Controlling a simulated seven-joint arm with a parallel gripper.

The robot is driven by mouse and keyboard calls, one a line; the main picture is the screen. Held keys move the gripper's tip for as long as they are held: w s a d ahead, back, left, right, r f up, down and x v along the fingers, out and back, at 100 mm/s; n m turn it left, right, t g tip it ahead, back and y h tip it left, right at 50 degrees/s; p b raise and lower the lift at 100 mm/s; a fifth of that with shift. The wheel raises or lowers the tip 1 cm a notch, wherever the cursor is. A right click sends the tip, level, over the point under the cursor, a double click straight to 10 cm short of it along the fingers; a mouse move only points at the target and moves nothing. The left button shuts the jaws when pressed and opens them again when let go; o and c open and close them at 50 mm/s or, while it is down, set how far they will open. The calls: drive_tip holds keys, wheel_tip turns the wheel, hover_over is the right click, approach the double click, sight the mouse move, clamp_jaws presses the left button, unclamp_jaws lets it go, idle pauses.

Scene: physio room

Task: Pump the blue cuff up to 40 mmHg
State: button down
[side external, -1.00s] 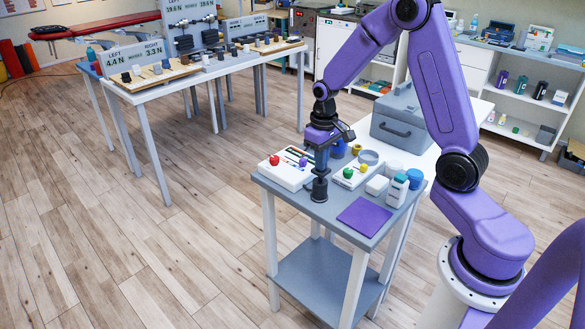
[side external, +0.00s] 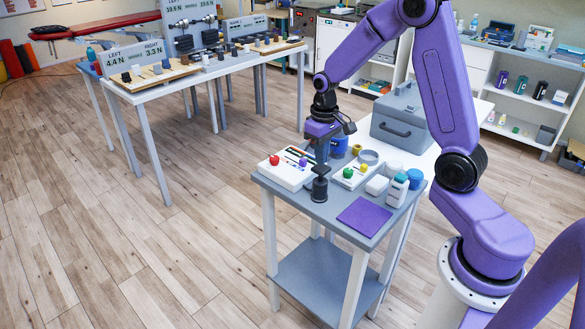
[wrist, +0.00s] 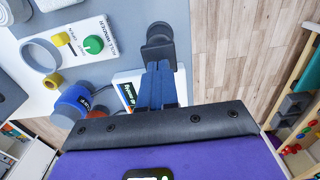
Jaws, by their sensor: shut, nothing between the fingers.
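A dark pump-like post with a round knob on top (side external: 320,184) stands at the front edge of the small grey table. Its dark knob shows at the top of the wrist view (wrist: 159,42). My gripper (side external: 322,160) is above the knob, pointing down, with its fingers shut and empty. In the wrist view the blue fingers (wrist: 156,88) lie together just below the knob; whether they touch it I cannot tell. A blue cuff-like band (wrist: 73,103) sits left of my fingers, and a blue cylinder (side external: 338,147) shows behind my gripper. No pressure reading is legible.
A white panel (side external: 277,174) with red and purple knobs lies left of the post. A white box (side external: 342,181) with green and yellow knobs lies right. The floor in front is clear.

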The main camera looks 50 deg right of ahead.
drive_tip(key=shift+r, duration=3)
drive_tip(key=shift+a, duration=0.1)
drive_tip(key=s+a+r+n, duration=0.2)
drive_tip(key=s+a+n, duration=0.4)
drive_tip(key=s+a, duration=0.5)
drive_tip(key=s+a+n, duration=0.2)
drive_tip(key=s+n, duration=0.4)
drive_tip(key=s, duration=1.1)
drive_tip(key=shift+n, duration=0.3)
